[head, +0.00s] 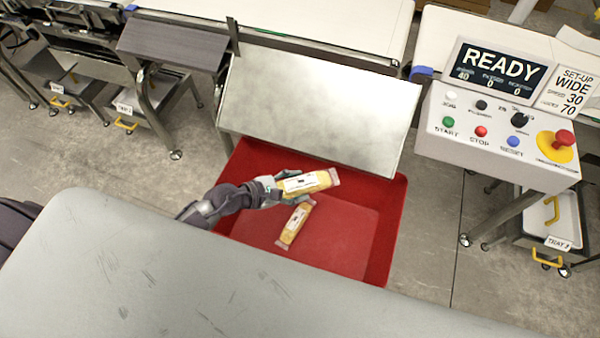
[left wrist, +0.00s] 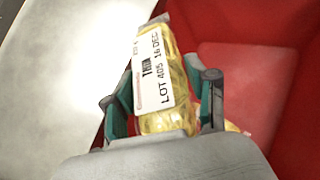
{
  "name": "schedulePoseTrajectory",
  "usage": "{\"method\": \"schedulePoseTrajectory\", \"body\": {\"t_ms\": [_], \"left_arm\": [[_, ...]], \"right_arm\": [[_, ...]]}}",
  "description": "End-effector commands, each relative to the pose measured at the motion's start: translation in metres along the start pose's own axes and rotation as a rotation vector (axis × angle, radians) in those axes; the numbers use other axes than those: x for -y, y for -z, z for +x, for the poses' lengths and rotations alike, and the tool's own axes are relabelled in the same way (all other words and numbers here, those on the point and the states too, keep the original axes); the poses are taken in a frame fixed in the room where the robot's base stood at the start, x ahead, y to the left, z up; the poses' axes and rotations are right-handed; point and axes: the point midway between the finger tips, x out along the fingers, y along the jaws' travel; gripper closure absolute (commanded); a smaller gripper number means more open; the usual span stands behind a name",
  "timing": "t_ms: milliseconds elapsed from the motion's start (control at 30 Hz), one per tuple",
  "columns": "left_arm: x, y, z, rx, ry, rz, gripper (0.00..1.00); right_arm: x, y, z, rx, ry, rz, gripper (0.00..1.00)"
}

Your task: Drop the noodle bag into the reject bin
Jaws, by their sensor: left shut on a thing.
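My left gripper (head: 277,189) is shut on a yellow noodle bag (head: 312,182) with a white label and clear crimped ends. The bag is held over the red reject bin (head: 392,225). In the left wrist view the fingers (left wrist: 165,100) press on both sides of the bag (left wrist: 165,122), and its label shows LOT 405 and 16 DEC. A second, similar noodle bag (head: 294,226) lies on the bin floor below and looks apart from the held one. In the left wrist view it is mostly hidden behind the gripper. My right gripper is not in view.
A sloped metal chute plate (head: 320,105) overhangs the bin's back. A grey surface (head: 150,270) fills the front. A control box (head: 500,135) with a READY display and red stop knob stands at right. The bin floor right of the lying bag is bare.

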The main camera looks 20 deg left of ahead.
Motion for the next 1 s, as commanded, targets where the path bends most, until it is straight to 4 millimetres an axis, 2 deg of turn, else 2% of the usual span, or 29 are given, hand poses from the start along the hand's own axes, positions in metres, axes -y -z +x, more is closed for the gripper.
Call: {"method": "schedulePoseTrajectory", "body": {"t_ms": [500, 833, 867, 1000], "left_arm": [[0.017, 0.045, 0.026, 0.002, -0.002, -0.001, 1.00], [0.018, 0.046, 0.027, 0.002, -0.002, 0.000, 1.00], [0.018, 0.046, 0.027, 0.002, -0.002, 0.000, 0.41], [0.018, 0.046, 0.027, 0.001, -0.002, 0.000, 0.18]], "right_arm": [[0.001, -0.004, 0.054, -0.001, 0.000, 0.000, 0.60], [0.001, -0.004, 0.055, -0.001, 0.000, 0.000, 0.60], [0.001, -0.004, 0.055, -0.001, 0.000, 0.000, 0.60], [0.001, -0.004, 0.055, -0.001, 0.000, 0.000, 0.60]]}}
